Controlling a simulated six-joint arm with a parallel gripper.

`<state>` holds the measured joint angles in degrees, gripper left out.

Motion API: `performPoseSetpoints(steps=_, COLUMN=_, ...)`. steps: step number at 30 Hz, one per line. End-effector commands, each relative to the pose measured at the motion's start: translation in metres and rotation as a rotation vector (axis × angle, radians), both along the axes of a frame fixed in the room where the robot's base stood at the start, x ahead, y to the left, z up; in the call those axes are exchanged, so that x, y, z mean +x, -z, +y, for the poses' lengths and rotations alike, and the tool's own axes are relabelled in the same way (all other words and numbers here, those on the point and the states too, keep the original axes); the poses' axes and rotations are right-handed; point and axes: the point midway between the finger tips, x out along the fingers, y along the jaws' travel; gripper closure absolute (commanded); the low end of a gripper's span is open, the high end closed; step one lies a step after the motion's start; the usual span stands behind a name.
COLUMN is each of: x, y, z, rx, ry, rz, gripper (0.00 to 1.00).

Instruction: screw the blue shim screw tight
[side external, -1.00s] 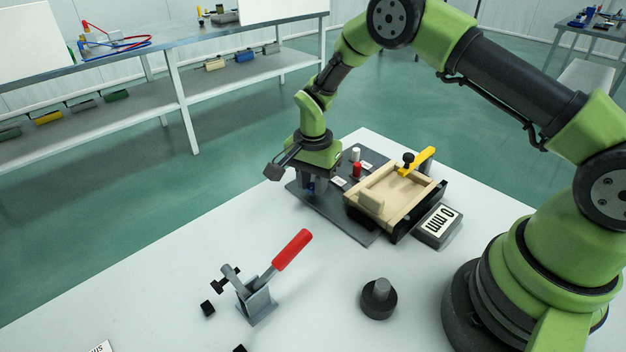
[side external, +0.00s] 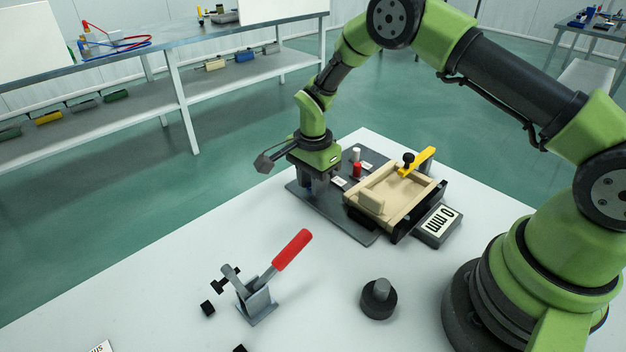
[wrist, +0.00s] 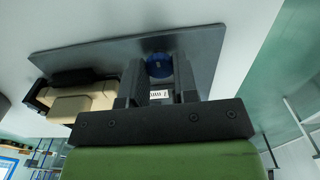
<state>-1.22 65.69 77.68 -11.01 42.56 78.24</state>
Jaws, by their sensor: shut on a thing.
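The blue shim screw (wrist: 159,66) shows in the wrist view as a round blue head between my fingertips, above the dark grey plate. My gripper (wrist: 158,76) is shut on it, with one dark finger on each side. In the side view my gripper (side external: 318,184) points down at the far left part of the plate (side external: 350,226); its fingers hide the screw there. How far the screw is seated cannot be seen.
Red (side external: 357,170) and white (side external: 356,154) knobs stand right of my gripper. A red-handled clamp (side external: 262,293) and dark round post (side external: 379,298) stand in front.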

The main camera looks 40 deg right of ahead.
Motion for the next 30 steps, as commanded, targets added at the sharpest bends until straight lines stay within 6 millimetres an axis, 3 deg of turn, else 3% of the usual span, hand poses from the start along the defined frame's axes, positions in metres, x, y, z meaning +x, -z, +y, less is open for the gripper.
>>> performPoseSetpoints(steps=1, x=0.001, y=0.0, z=-0.001, rx=-0.001, ry=-0.001, rz=-0.005, gripper=0.96)
performPoseSetpoints(steps=2, x=0.001, y=0.0, z=-0.001, rx=-0.001, ry=-0.001, rz=-0.005, gripper=0.68)
performPoseSetpoints(steps=5, x=0.001, y=0.0, z=-0.001, rx=-0.001, ry=-0.001, rz=-0.004, gripper=0.47)
performPoseSetpoints(steps=16, x=0.001, y=-0.007, z=0.0, rx=0.0, ry=-0.001, rz=-0.003, gripper=0.47)
performPoseSetpoints(steps=30, x=0.001, y=-0.089, z=0.0, rx=-0.001, ry=-0.001, rz=-0.005, gripper=0.47)
